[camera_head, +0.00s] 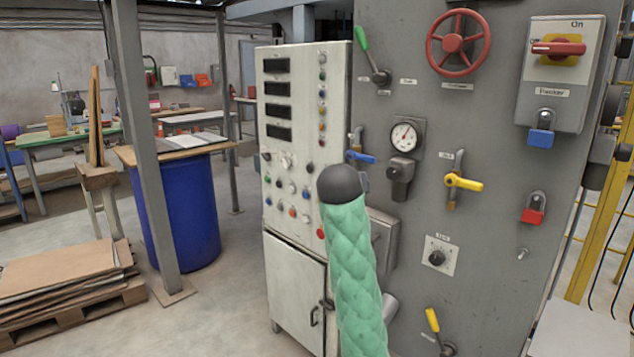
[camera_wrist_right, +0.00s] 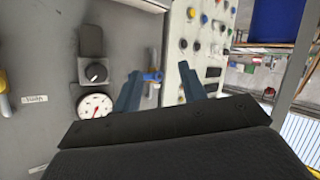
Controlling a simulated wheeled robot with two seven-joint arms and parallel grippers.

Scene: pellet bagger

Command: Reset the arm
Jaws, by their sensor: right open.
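My right arm, in a green quilted sleeve, rises from the bottom of the head view to a dark rounded end in front of the machine panel (camera_head: 490,110). In the right wrist view, which is turned upside down, my right gripper (camera_wrist_right: 160,75) is open. My left gripper is not in view.
The panel carries a pressure gauge (camera_head: 405,136), a yellow-handled valve (camera_head: 464,182), a red handwheel (camera_head: 458,43) and a green lever (camera_head: 363,42). A control cabinet (camera_head: 303,90) stands to the left. A blue barrel (camera_head: 190,215) and stacked cardboard (camera_head: 65,270) stand farther left.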

